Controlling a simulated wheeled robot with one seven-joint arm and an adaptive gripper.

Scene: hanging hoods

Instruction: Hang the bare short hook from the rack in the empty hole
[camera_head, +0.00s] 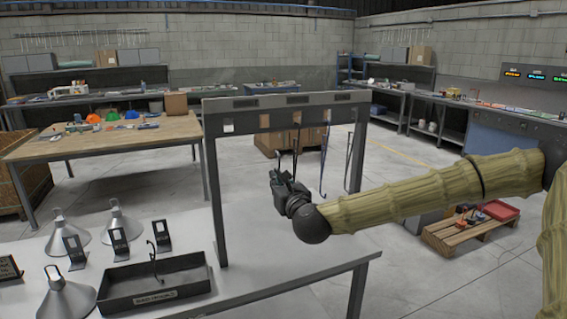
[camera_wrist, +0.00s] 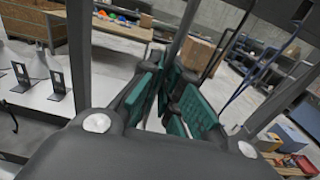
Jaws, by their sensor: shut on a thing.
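The rack (camera_head: 285,101) is a dark bar on posts, with several openings along it. My gripper (camera_head: 281,178) is below the rack's middle. In the wrist view its green-padded fingers (camera_wrist: 166,98) are shut on a thin dark rod, seemingly the bare short hook (camera_wrist: 181,32). This hook (camera_head: 297,142) rises from the gripper towards the rack bar; whether its top touches the bar cannot be told. A blue-grey long hook (camera_head: 323,160) and a dark long hook (camera_head: 349,160) hang further right.
A black tray (camera_head: 178,286) on the white table (camera_head: 285,235) holds a small hook (camera_head: 153,262). Metal hoods (camera_head: 68,298) and black label stands (camera_head: 162,235) stand left. The rack's left post (camera_head: 215,200) is near my gripper.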

